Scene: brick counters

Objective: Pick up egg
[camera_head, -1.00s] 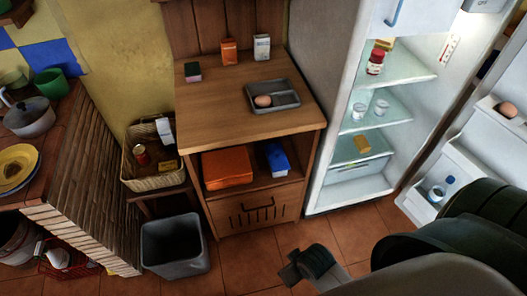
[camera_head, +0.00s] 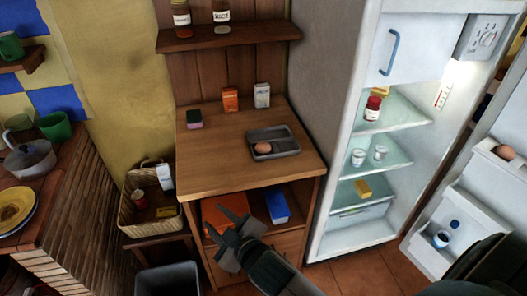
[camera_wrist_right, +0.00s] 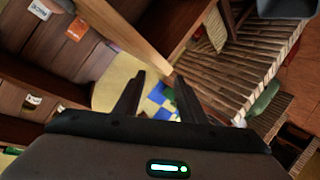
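A brown egg (camera_head: 264,148) lies in the left part of a grey divided tray (camera_head: 291,142) on top of the wooden cabinet (camera_head: 215,160). Another brown egg (camera_head: 505,152) sits in the upper shelf of the open fridge door at the right. My right gripper (camera_head: 229,237) is in front of the cabinet, below its top and apart from both eggs. Its fingers are spread and empty in the right wrist view (camera_wrist_right: 157,90), where no egg shows. My left gripper is not in view.
An orange box (camera_head: 224,209) and a blue box (camera_head: 277,204) are in the cabinet's open shelf, close to my right gripper. The fridge (camera_head: 335,130) stands open at the right. The cabinet top's front is clear.

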